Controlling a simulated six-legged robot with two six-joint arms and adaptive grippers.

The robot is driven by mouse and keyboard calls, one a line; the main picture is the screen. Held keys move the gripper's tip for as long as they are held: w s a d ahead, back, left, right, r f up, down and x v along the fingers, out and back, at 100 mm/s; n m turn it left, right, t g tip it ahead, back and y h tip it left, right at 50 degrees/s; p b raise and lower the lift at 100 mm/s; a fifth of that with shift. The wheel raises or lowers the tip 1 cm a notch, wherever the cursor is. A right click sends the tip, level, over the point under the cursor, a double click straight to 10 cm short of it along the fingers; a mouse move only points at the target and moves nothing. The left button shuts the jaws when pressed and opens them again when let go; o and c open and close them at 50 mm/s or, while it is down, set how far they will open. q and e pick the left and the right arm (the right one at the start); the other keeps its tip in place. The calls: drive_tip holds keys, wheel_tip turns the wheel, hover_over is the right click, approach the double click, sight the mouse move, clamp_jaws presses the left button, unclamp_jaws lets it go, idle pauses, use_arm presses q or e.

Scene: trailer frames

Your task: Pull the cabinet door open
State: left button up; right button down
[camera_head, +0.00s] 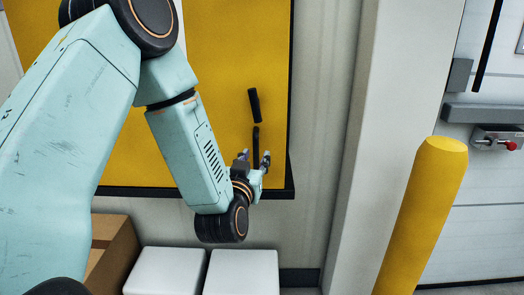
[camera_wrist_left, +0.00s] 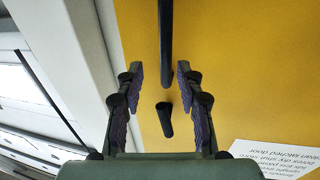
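The yellow cabinet door (camera_head: 222,70) is on the wall in front of me and looks shut. It carries a short thick black piece (camera_head: 254,105) and, below it, a long thin black bar (camera_head: 256,136). In the left wrist view, upside down, the long bar (camera_wrist_left: 165,45) lies between the open fingers (camera_wrist_left: 160,70), with gaps on both sides. The short black piece (camera_wrist_left: 164,118) shows there too. Contact with the bar cannot be seen. My right gripper is out of view.
A black ledge (camera_head: 280,193) runs under the cabinet. White boxes (camera_head: 242,272) and a brown carton (camera_head: 112,255) stand below. A pale pillar (camera_head: 385,120) and a yellow post (camera_head: 425,210) stand to the right. A printed label (camera_wrist_left: 275,158) is on the door.

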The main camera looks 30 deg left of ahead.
sight(255, 153)
use_arm(q)
drive_tip(key=w+a, duration=0.1)
drive_tip(key=w, duration=0.1)
drive_tip(key=w+a+f, duration=0.1)
drive_tip(key=w+a, duration=0.1)
drive_tip(key=shift+d+r, duration=0.4)
drive_tip(key=shift+d, duration=0.25)
drive_tip(key=shift+a+f, duration=0.1)
drive_tip(key=shift+f, duration=0.05)
drive_tip(key=shift+w+a+f, duration=0.25)
drive_tip(key=shift+a, duration=0.2)
drive_tip(key=c, duration=0.3)
drive_tip(key=shift+c, duration=0.8)
drive_tip(key=shift+s+d+r, duration=0.25)
drive_tip(key=shift+d+r, duration=0.1)
drive_tip(key=shift+d, duration=0.05)
clamp_jaws()
drive_tip(key=shift+w+a+f, duration=0.2)
drive_tip(key=shift+s+r, duration=0.1)
drive_tip(key=shift+s, duration=0.05)
